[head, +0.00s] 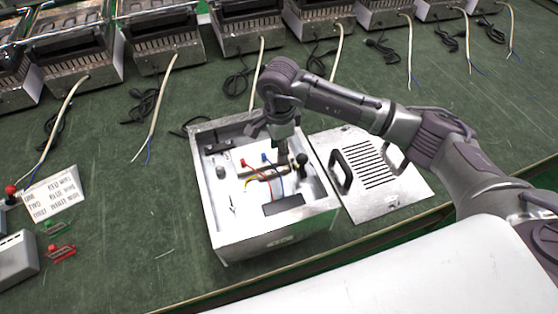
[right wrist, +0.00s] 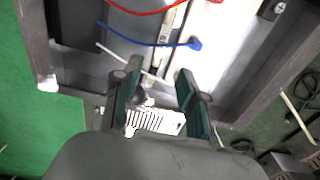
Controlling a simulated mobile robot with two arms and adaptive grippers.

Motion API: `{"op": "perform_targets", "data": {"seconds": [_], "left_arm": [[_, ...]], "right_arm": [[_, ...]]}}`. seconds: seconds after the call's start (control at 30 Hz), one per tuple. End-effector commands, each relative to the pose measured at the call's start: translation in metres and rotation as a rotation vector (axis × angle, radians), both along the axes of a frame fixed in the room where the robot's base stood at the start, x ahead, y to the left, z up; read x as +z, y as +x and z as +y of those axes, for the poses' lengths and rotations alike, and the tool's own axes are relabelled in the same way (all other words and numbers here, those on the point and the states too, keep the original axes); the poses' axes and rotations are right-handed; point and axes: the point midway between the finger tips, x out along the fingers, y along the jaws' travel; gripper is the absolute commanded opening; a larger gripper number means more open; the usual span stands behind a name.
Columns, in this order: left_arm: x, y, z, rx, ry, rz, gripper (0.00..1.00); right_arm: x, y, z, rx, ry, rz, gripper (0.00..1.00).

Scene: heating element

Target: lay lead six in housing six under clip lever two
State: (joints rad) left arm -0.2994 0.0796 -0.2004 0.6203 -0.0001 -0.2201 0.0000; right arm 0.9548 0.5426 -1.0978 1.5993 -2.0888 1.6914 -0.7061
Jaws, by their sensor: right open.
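The open metal housing box (head: 214,208) stands on the green bench in the head view, with red, blue (head: 264,157) and yellow leads inside. My right gripper (head: 283,158) reaches down into it from above. In the right wrist view its two fingers (right wrist: 158,80) are apart. A thin pale lead (right wrist: 125,60) runs slanting towards the gap between the fingertips; I cannot tell whether it touches them. The blue lead (right wrist: 140,41) and red lead (right wrist: 145,10) lie beyond. I cannot tell which lead is six or which lever is clip two. My left gripper is out of view.
A slotted metal cover with black handles (head: 395,190) lies right of the box. Several metal appliances with cords line the back. A lettered card (head: 54,194) and small red and green parts lie at the left. The bench just left of the box is clear.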

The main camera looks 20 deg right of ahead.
Motion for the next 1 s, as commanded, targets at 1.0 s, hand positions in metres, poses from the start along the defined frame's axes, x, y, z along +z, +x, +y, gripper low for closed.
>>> {"op": "perform_targets", "data": {"seconds": [1.0], "left_arm": [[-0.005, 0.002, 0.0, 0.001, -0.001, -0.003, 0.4]], "right_arm": [[0.038, -0.001, 0.0, 0.0, 0.0, 0.001, 0.42]]}}
